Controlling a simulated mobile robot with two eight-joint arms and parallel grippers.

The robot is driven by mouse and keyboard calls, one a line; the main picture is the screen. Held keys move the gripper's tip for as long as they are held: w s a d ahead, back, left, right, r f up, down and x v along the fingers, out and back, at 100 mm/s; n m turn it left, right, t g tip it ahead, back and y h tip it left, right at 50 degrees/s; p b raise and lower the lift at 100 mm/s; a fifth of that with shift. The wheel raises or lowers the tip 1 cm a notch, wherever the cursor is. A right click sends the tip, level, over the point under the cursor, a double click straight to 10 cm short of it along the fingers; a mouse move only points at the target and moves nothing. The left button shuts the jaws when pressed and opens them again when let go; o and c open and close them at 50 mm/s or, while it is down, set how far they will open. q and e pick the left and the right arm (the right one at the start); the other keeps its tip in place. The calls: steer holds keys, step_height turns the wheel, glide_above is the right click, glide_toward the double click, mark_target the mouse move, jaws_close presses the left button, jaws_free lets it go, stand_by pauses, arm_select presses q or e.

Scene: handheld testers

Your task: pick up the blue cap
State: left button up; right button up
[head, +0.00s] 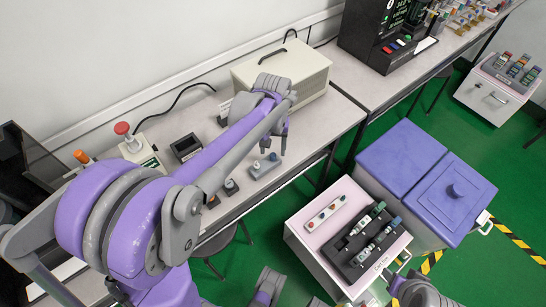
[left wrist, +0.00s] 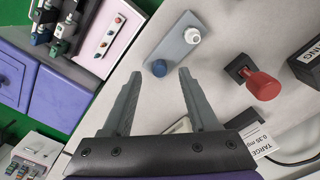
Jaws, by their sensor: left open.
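The blue cap (left wrist: 159,68) sits at one end of a flat grey plate (left wrist: 178,50) on the bench, with a white knob (left wrist: 193,36) at the plate's other end. In the head view, the grey plate (head: 264,169) lies just below my left gripper (head: 276,143). In the left wrist view, my left gripper (left wrist: 160,73) is open and empty. Its two fingertips are on either side of the blue cap in the picture, and I cannot tell how far above it they are. My right gripper does not show clearly.
A red knob (left wrist: 262,85) on a dark base stands to the right in the wrist view. A beige box (head: 283,73) is behind my left gripper on the bench. A small dark device (head: 186,148) is to the left. A pink-topped cart (head: 330,216) stands on the green floor.

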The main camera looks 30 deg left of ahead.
arm_select(q)
step_height(320, 180, down, 2)
steer(key=shift+f, duration=0.1)
jaws_close()
stand_by(0.5)
